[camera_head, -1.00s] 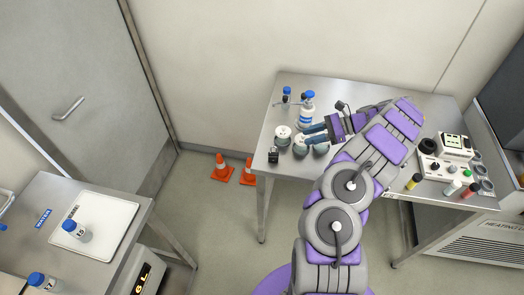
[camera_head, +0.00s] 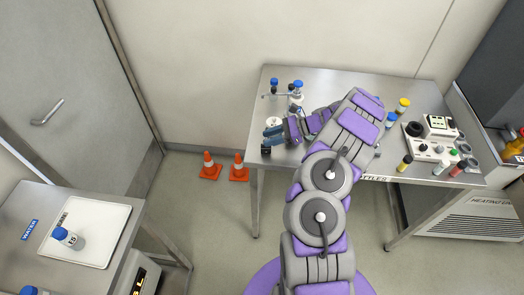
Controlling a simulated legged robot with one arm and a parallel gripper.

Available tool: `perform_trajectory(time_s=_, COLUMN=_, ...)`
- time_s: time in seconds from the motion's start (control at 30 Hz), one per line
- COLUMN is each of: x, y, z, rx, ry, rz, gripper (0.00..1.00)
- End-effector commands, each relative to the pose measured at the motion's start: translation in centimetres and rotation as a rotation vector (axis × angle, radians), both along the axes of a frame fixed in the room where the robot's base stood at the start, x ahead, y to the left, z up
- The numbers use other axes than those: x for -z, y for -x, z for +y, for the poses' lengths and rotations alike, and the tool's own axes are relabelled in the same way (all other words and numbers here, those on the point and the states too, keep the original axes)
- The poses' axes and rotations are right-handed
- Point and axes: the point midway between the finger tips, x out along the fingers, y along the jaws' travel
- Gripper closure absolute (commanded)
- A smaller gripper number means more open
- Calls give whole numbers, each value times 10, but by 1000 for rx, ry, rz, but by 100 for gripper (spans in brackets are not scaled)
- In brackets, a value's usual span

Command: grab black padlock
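The small black padlock (camera_head: 266,149) stands at the left front corner of the metal table (camera_head: 330,82). My gripper (camera_head: 272,135) reaches in from the right, its blue-grey fingertips just above the padlock in the picture. The two fingers look apart with a narrow gap, and nothing shows between them. I cannot tell whether a finger touches the padlock. My gripper hides part of the table and items around the padlock.
Blue-capped bottles (camera_head: 298,88) and a white round lid (camera_head: 273,121) stand close to my gripper. A control box (camera_head: 432,143) and several small bottles are at the table's right. Orange cones (camera_head: 210,166) stand on the floor at left.

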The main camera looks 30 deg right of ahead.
Motion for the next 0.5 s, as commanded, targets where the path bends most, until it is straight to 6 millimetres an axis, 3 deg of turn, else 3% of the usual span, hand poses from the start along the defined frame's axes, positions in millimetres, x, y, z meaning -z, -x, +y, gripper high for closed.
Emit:
perform_trajectory(time_s=0.2, x=7, y=-4, z=1, rx=2, ry=-6, rz=1, gripper=63)
perform_trajectory(time_s=0.5, x=20, y=-17, z=48, rx=0, ry=5, rz=2, gripper=63)
